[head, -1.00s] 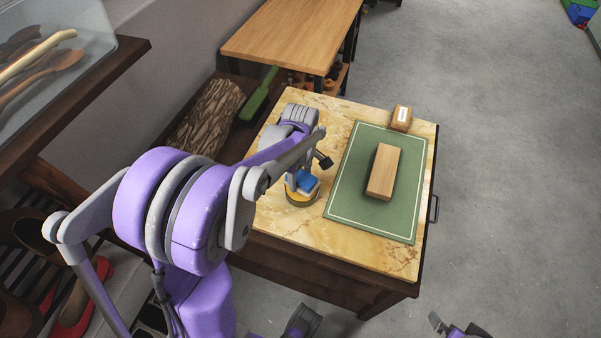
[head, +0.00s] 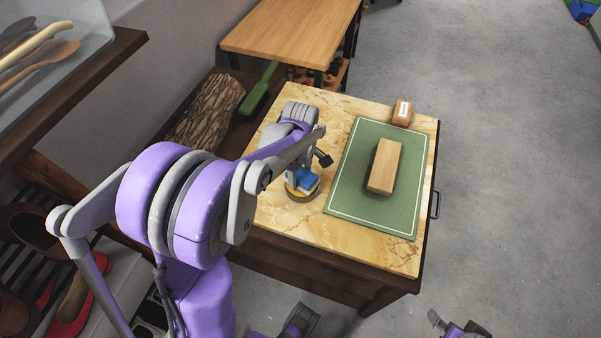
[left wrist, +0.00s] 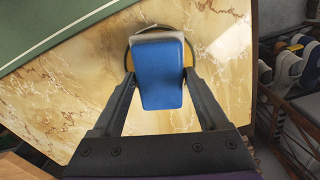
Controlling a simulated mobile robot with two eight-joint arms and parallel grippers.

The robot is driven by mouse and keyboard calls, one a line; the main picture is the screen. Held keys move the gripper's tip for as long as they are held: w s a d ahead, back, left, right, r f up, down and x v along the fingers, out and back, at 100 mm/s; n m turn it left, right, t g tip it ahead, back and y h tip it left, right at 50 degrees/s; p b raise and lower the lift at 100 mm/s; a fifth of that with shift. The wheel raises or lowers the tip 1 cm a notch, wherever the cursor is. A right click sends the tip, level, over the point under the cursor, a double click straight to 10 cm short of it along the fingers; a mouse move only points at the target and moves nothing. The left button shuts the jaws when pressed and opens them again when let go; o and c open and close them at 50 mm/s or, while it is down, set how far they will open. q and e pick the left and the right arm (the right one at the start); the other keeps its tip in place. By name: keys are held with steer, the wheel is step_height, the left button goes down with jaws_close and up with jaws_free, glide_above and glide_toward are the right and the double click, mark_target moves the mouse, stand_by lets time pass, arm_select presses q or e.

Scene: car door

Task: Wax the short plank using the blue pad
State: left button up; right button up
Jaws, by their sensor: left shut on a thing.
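My left gripper (head: 301,178) is shut on the blue pad (left wrist: 160,72), with one finger on each side of it. The pad also shows in the head view (head: 307,181). It is at a round yellow tin (head: 300,195) on the marbled table; I cannot tell whether it touches the tin's contents. The tin's rim shows around the pad in the left wrist view (left wrist: 127,58). The short wooden plank (head: 384,166) lies on the green mat (head: 355,200), right of the gripper. Some of my parts show at the bottom edge; the right gripper's jaws are not clear.
A small wooden block with a white label (head: 402,113) stands at the mat's far edge. The marbled tabletop (head: 330,240) is clear in front of the mat. A wooden table (head: 290,30), a log (head: 205,112) and a green tool (head: 258,92) are behind, left.

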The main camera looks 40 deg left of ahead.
mark_target(301, 174)
arm_select(q)
steer(key=shift+f+b, duration=0.5)
steer(key=shift+f, duration=0.1)
stand_by(1.3)
steer(key=shift+r+p, duration=2.4)
steer(key=shift+r, duration=1.2)
steer(key=shift+f, duration=0.1)
